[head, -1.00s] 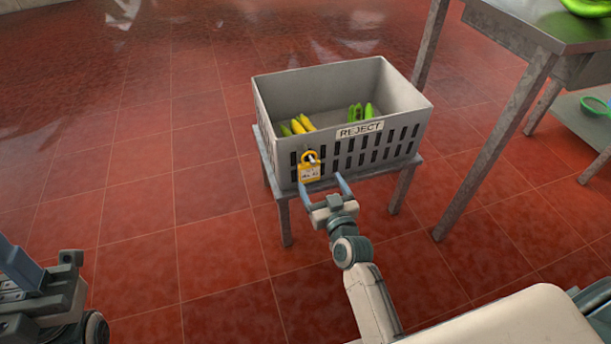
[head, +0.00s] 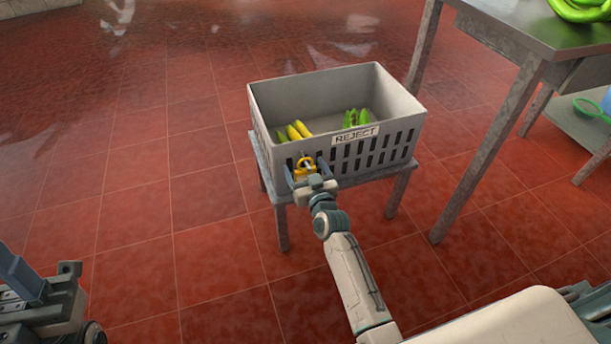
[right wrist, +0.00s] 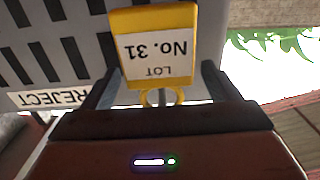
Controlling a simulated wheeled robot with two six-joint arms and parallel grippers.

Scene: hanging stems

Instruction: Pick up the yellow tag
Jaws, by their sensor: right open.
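The yellow tag (head: 304,163) hangs at the front left of the grey crate marked REJECT (head: 390,142); its lower part is hidden behind my right gripper in the head view. In the right wrist view the tag (right wrist: 155,20) appears upside down, with a white label reading LOT No. 31 and a yellow ring at its end. My right gripper (head: 307,172) is open, with one finger on each side of the tag and gaps between. My left gripper (head: 30,283) is partly in view at the lower left, away from the crate; its opening is unclear.
The crate stands on a low grey stand (head: 268,183) and holds yellow and green bananas (head: 298,130). A metal table (head: 530,35) with green fruit stands at the right, with a green-handled item (head: 590,108) on its lower shelf. The red tiled floor at left is clear.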

